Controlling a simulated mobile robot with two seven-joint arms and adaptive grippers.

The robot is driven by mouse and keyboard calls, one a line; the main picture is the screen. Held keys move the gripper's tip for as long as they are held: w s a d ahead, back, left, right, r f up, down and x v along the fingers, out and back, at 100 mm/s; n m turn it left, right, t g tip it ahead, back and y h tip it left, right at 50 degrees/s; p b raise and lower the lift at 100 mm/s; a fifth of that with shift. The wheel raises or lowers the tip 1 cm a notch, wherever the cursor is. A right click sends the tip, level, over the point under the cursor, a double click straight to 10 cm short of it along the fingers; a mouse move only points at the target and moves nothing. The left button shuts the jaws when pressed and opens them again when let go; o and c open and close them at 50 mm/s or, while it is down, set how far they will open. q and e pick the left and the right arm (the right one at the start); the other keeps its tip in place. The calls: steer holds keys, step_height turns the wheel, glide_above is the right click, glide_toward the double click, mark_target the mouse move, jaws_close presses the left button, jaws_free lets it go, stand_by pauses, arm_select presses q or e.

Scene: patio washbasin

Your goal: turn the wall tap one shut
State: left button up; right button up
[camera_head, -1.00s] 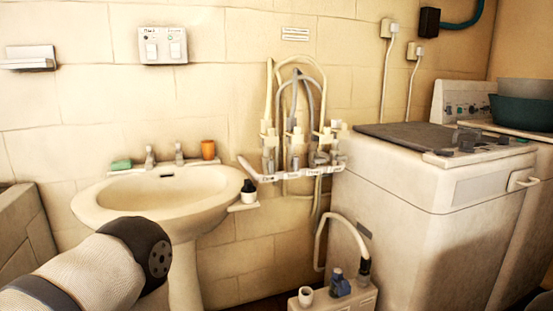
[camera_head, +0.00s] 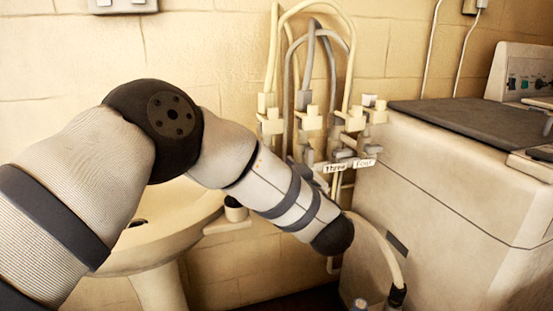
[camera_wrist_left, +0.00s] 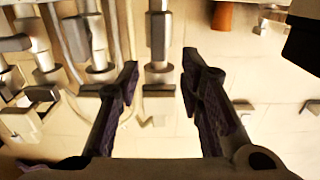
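The wall taps stand in a row under pale and grey hoses, with labels "Three" (camera_head: 334,167) and "Four" (camera_head: 364,163) readable in the head view. The labels further left, and tap one's lower part, are hidden behind my left arm. In the left wrist view, which looks upside down, my left gripper (camera_wrist_left: 160,66) is open and empty. One tap (camera_wrist_left: 158,77) with a dark grey lever (camera_wrist_left: 158,36) lies between the lines of its fingers, seemingly beyond the tips. It is at the cup end of the row, consistent with tap one; its label is unreadable. My right gripper is out of view.
The washbasin (camera_head: 140,262) is partly behind my left arm. A white washing machine (camera_head: 440,170) stands close to the right of the taps. Neighbouring taps (camera_wrist_left: 98,70) crowd one finger in the left wrist view; an orange cup (camera_wrist_left: 226,16) is at its top.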

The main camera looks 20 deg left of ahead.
arm_select(q)
steer(key=x, duration=0.5)
steer(key=shift+d, duration=0.1)
jaws_close()
steer(key=shift+m, duration=0.3)
steer(key=m, duration=0.5)
steer(key=d+f+m, duration=0.1)
steer(key=m, duration=0.5)
steer(key=w+f+m, duration=0.1)
steer(key=m, duration=0.5)
steer(key=shift+d+f, duration=0.1)
steer(key=shift+d, duration=0.2)
steer(key=shift+m, duration=0.3)
